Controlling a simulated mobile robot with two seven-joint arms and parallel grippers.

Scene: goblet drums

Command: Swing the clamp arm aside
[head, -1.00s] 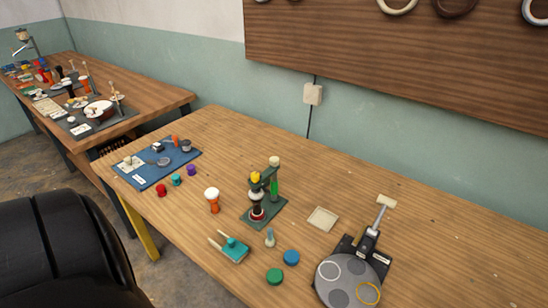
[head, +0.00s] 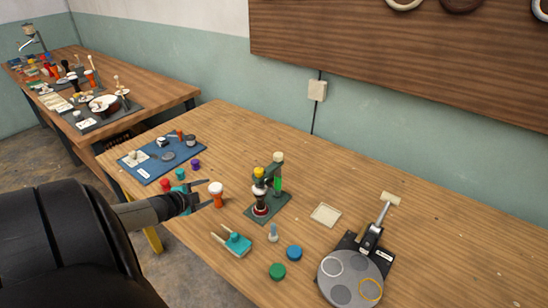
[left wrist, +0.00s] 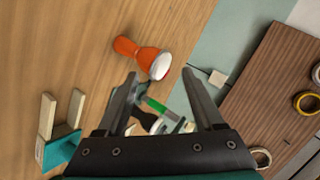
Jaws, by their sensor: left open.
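A green stand (head: 268,208) on the near table holds a dark drum with a white band and red base (head: 260,204). A yellow knob (head: 258,173) sits above this drum, and a green post with a cream top (head: 277,180) stands beside it. A black clamp with a cream-ended lever (head: 388,204) stands at a grey round plate (head: 350,276); I cannot tell which is the task's clamp arm. My left gripper (head: 204,194) is open and empty, left of the stand. In the left wrist view the stand (left wrist: 146,108) shows partly hidden between its fingers.
An orange drum with a white top (head: 216,194) stands just by my left fingertips. A teal two-pronged tool (head: 236,243), a small peg (head: 272,233), green (head: 277,271) and blue (head: 294,253) discs lie in front. A blue mat (head: 160,158) lies at left.

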